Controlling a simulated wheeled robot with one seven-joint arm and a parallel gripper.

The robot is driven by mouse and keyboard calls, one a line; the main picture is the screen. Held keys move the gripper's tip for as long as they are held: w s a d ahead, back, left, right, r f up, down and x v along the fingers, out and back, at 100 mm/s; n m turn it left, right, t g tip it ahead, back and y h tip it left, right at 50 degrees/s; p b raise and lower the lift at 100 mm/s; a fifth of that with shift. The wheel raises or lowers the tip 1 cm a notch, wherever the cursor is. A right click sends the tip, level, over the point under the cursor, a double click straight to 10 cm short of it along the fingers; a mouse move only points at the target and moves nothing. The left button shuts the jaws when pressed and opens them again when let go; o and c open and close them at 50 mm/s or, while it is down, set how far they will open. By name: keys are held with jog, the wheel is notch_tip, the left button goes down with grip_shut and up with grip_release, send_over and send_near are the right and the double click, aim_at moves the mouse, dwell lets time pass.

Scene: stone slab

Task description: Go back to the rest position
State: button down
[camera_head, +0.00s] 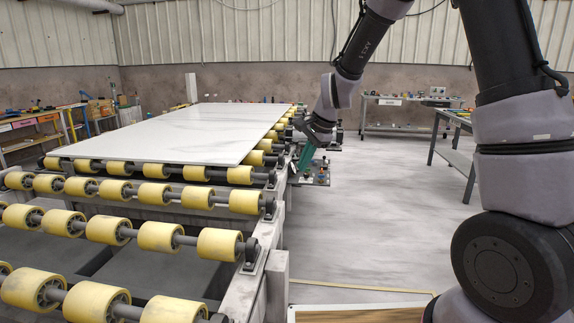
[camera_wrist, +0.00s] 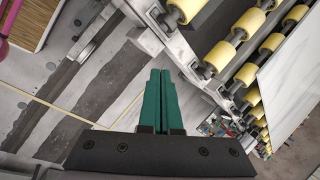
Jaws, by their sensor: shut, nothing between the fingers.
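My gripper (camera_head: 305,158) hangs at the right edge of the roller conveyor in the head view, with its green fingers pointing down. In the wrist view my gripper (camera_wrist: 161,78) has its two green fingers pressed together, with nothing between them. The stone slab (camera_head: 190,135) is a large pale sheet lying flat on the yellow rollers, left of my gripper and apart from it. The slab (camera_wrist: 292,80) also shows at the right of the wrist view.
The conveyor's yellow rollers (camera_head: 160,237) fill the left foreground. A small shelf with loose items (camera_head: 318,176) is on the conveyor's right side, near my gripper. Open grey floor (camera_head: 385,225) lies to the right. Workbenches (camera_head: 405,100) stand at the back.

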jog(key=s+d+r+n+t, duration=0.1)
jog(key=s+d+r+n, duration=0.1)
jog(key=s+d+r, duration=0.5)
jog(key=s+d+r+n+t, duration=0.15)
jog(key=s+d+r, duration=0.3)
jog(key=r, duration=0.45)
jog(key=s+d+r+n+t+h, duration=0.1)
jog(key=s+d+r+n, duration=0.2)
jog(key=s+d, duration=0.5)
jog(key=s, duration=0.4)
jog(key=shift+s+d+r+t+h, duration=0.2)
jog(key=shift+s+r+t+h, duration=0.1)
jog(key=shift+r+t+h, duration=0.1)
jog(key=shift+d, duration=0.1)
